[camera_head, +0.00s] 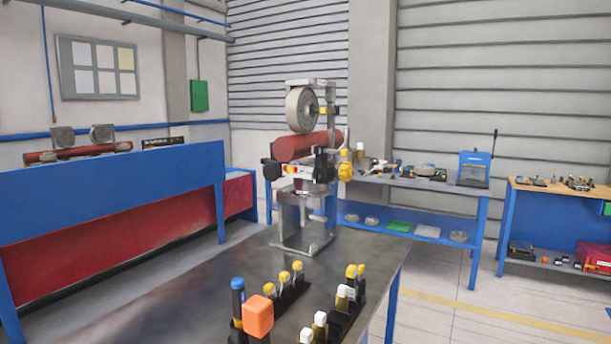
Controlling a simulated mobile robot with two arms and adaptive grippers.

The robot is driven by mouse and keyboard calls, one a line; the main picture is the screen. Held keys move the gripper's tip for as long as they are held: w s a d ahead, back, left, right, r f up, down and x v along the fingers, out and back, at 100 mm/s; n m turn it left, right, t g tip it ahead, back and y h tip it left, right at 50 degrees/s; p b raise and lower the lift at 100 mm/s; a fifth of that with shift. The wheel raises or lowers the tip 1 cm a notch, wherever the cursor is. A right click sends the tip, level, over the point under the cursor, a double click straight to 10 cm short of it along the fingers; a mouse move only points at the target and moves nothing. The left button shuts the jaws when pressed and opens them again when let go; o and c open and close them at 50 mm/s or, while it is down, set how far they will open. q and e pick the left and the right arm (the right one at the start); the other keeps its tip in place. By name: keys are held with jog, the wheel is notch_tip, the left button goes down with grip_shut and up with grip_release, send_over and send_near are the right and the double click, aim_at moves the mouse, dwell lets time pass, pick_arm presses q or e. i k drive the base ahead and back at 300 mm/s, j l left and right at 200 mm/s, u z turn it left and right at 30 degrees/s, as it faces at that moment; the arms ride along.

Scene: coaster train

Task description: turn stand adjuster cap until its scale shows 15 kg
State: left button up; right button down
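A grey metal stand (315,240) stands upright toward the far end of the dark workbench. It carries a grey wheel (301,110) at its top and a red cylinder (308,146) below the wheel. A yellow knob-like part (345,172) sits at its right side and a black part (271,169) at its left. I cannot tell which part is the adjuster cap, and no scale is readable at this size. Neither of my grippers is in view.
On the near part of the workbench (170,305) are an orange block-headed tool (258,315), a blue-topped tool (237,298) and racks of yellow- and white-topped tools. A blue-and-red barrier (110,220) stands left. A blue-framed side table (465,190) stands behind right. Floor at right is clear.

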aim_at(346, 172)
jog(key=u, duration=0.5)
jog(key=i+l+u, duration=0.1)
jog(key=l+u, duration=0.25)
jog(key=i+l+u, duration=0.1)
jog(key=l+u, duration=0.55)
